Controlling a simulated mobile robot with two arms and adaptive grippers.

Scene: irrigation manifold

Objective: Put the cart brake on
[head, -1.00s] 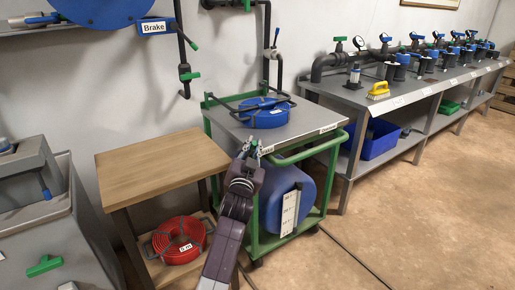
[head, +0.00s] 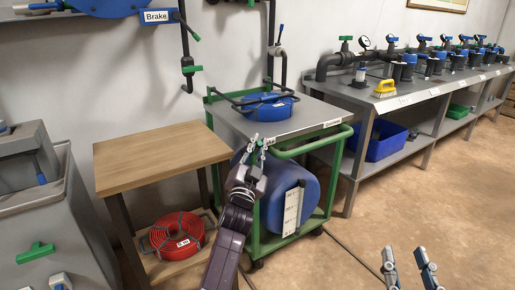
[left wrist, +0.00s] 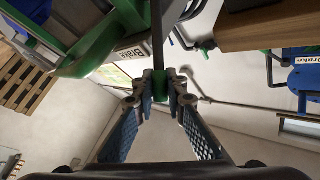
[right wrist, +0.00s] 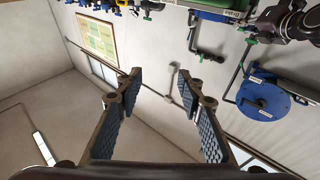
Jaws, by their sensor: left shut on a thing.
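The green cart (head: 345,140) has a grey top and stands right of the wooden table. My left gripper (head: 258,144) is at the cart's front left top corner. In the left wrist view, my left gripper (left wrist: 161,88) is shut on the green grip of a thin dark lever (left wrist: 158,45). A "Brake" label (left wrist: 131,53) sits on the cart edge beside that lever. In the head view the gripper mostly hides the lever and label. My right gripper (head: 410,265) is open and empty, over the floor at the bottom right. Its fingers are apart in the right wrist view (right wrist: 155,92).
A blue reel (head: 266,108) lies on the cart, and a blue drum (head: 280,200) hangs below. Another "Brake" label (head: 158,16) is on the wall reel. The wooden table (head: 160,155) stands left, with a red hose coil (head: 177,235) below. Floor at right is clear.

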